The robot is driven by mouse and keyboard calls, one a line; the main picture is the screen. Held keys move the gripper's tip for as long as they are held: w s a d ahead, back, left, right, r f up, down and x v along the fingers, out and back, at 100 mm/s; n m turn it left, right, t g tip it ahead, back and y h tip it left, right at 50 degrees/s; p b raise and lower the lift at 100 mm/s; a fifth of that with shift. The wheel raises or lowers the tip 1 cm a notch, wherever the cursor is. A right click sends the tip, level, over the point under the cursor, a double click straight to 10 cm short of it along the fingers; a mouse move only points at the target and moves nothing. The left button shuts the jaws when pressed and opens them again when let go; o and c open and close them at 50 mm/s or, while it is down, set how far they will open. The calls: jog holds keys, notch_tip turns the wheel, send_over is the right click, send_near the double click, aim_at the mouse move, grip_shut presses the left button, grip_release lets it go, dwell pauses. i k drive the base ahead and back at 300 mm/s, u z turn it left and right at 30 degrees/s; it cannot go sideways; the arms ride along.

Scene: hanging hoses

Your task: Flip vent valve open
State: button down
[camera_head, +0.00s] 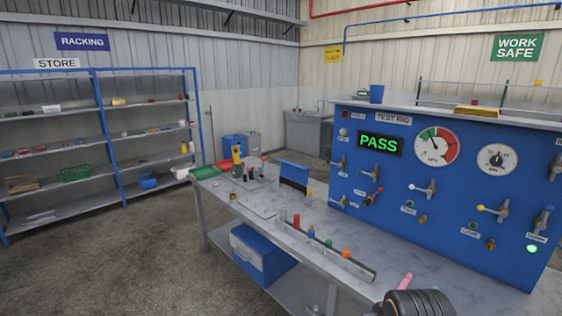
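A blue test rig panel (455,165) stands at the back of the bench on the right. It carries several small lever valves, among them one with a white knob (424,188), one with a yellow knob (494,210), one with a blue knob (542,219) and one with a red tip (373,197). Their labels are too small to read surely, so I cannot tell which is the vent valve or whether it is open. A display (380,143) reads PASS in green. A green lamp (532,249) glows at lower right. My gripper's fingers are not visible.
The metal bench (300,250) holds a rail with several coloured fittings (325,247), loose tools and a pink piece (405,282). Two dial gauges (437,146) sit high on the panel. A blue box (262,255) is under the bench. Floor (100,265) is clear at left.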

aim_at(340, 164)
jog(key=u, duration=0.7)
jog(key=i, duration=1.35)
jog(key=z, duration=0.7)
jog(key=i, duration=0.4)
jog(key=z, duration=1.35)
jog(key=k, duration=0.85)
jog(key=u, duration=0.65)
jog(key=i, duration=0.3)
jog(key=u, duration=0.05)
